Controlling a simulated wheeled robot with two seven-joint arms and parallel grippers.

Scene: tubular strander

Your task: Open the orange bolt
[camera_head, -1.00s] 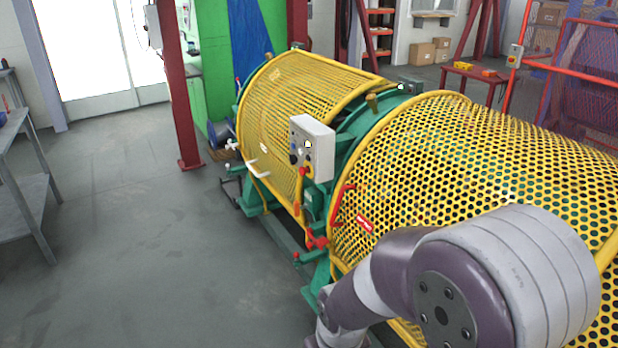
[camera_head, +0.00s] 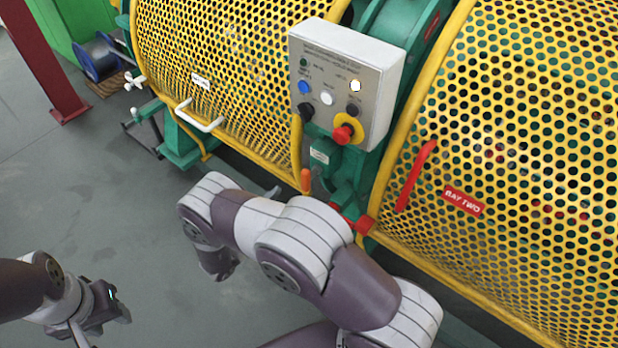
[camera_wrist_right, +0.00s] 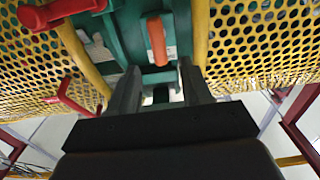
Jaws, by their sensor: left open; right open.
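The orange bolt (camera_head: 305,180) is a small upright orange handle on the green frame, below the control box and between the two yellow guards. In the right wrist view the orange bolt (camera_wrist_right: 157,42) shows just beyond the fingertips, between them in the picture. My right gripper (camera_wrist_right: 159,68) is open, with two dark fingers apart and nothing held.
A grey control box (camera_head: 342,85) with buttons juts out above the bolt. A red handle (camera_head: 416,175) and a red knob (camera_head: 364,225) are to its right. A white handle (camera_head: 198,116) sticks out from the left guard.

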